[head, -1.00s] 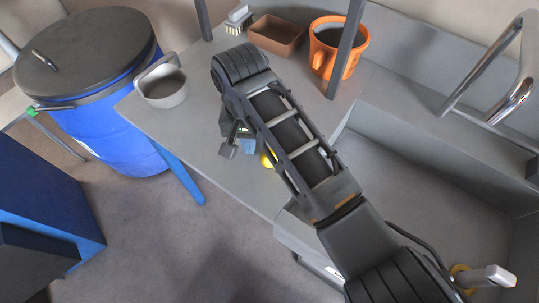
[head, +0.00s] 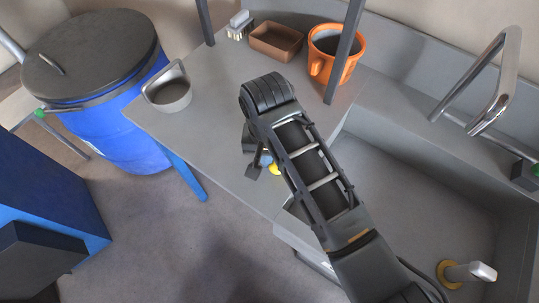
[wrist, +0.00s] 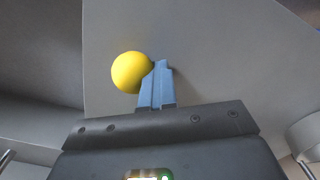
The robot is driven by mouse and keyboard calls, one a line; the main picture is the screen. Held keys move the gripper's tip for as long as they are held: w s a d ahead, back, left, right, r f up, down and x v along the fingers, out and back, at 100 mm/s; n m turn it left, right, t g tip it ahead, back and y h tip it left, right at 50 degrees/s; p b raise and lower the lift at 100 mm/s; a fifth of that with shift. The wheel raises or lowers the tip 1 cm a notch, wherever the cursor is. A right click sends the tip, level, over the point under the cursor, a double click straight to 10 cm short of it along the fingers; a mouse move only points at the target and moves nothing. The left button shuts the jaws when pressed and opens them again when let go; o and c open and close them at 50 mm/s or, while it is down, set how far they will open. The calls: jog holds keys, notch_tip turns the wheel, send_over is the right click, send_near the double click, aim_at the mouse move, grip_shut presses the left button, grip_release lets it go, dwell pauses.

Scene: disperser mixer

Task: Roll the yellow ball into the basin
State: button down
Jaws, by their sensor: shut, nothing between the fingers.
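The yellow ball (head: 275,169) rests on the grey counter (head: 215,150), close to the basin's left side, and is partly hidden by my arm in the head view. In the wrist view the ball (wrist: 131,72) lies just left of my gripper (wrist: 160,68), whose blue fingers are shut with nothing between them. The fingers overlap the ball's right edge there; I cannot tell whether they touch it. My gripper (head: 264,160) is low over the counter. The grey basin (head: 420,190) is sunk at the right, and its dark interior (wrist: 40,75) shows left of the counter edge in the wrist view.
A grey handled pot (head: 170,94) stands at the counter's left. A faucet (head: 490,85) rises behind the basin. The counter left of my gripper is clear.

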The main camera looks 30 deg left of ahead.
jog(key=shift+s+d+f+p, duration=0.15)
jog(key=shift+d+p, duration=0.3)
jog(key=shift+d, duration=0.35)
jog(key=shift+w+d+f+p, duration=0.15)
jog(key=shift+d+p, duration=0.25)
jog(key=shift+d, duration=0.4)
jog(key=shift+s+d+f, duration=0.1)
jog(key=shift+d, duration=0.15)
jog(key=shift+s+d, duration=0.15)
jog(key=shift+d, duration=1)
jog(key=shift+s+d, duration=0.1)
jog(key=shift+d, duration=1.05)
jog(key=shift+w+a+r, duration=0.1)
jog(key=shift+r, duration=1.55)
jog(key=shift+w+a+r, duration=0.1)
jog(key=shift+r, duration=1.5)
jog(key=shift+s, duration=0.1)
